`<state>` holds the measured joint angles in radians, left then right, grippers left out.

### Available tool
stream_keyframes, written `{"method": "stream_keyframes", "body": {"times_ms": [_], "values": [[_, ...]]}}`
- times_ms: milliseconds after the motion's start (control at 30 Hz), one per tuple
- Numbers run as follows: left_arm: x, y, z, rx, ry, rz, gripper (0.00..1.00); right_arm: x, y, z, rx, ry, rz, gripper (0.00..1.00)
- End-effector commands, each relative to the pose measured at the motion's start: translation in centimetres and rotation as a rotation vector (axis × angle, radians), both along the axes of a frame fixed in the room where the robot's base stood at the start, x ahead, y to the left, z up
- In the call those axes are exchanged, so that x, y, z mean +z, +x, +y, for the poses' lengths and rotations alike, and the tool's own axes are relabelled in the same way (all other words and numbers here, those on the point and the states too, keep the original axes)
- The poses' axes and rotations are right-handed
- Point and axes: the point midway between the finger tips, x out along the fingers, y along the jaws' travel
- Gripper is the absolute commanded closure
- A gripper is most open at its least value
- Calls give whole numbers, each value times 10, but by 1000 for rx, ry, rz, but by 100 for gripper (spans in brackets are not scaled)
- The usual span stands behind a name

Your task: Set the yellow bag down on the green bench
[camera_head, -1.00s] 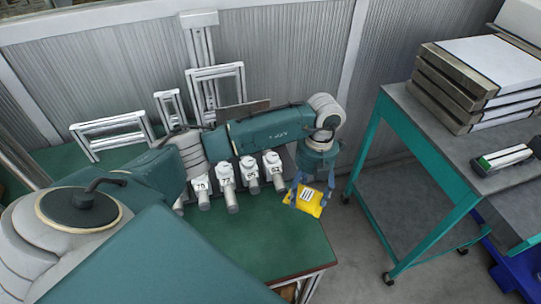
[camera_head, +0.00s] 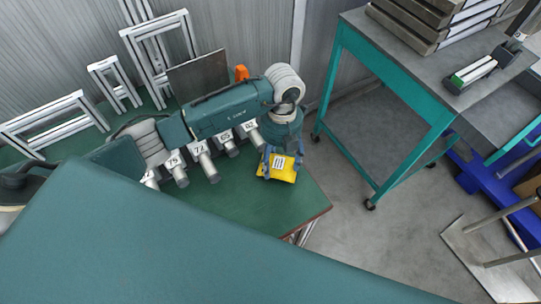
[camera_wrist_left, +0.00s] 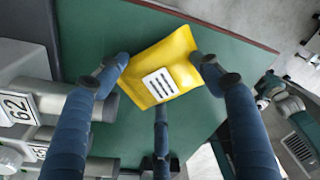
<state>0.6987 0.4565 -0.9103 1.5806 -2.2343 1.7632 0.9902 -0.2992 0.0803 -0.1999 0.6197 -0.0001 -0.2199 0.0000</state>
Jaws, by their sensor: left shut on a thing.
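The yellow bag (camera_head: 282,167) has a white label with dark stripes. It also shows in the left wrist view (camera_wrist_left: 178,58), between the blue fingers. My left gripper (camera_head: 280,163) is shut on the bag, with fingers on both sides of it. The green bench (camera_head: 245,209) lies under the bag, near its right corner; its bare green top shows in the left wrist view (camera_wrist_left: 95,40). I cannot tell whether the bag touches the bench top.
Metal frames (camera_head: 160,50) and a dark plate (camera_head: 200,74) are at the back. A teal-framed cart (camera_head: 389,74) stands to the right, across a floor gap. The bench's front right is clear.

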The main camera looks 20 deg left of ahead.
Motion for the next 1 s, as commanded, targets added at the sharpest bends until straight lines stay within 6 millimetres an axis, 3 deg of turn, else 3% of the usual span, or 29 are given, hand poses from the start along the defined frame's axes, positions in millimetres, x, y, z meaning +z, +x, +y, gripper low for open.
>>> {"method": "stream_keyframes", "body": {"times_ms": [133,300,333,433,767,867,1000], "values": [[-2,0,4,3,9,2,66,0,3,19,-1,22,-5,31],[-7,0,4,3,8,1,66,-4,-2,7,4,8,2,31],[-7,0,4,3,9,2,32,-4,-3,2,4,3,3,31],[-6,0,4,3,9,2,15,-3,-5,-9,2,-11,7,31],[-2,0,4,3,7,1,15,0,-3,-5,-2,-6,5,31],[5,2,4,2,8,-2,15,-2,-2,1,-3,1,3,31],[30,6,5,1,7,-5,15,-8,-1,8,-2,9,1,31]]}}
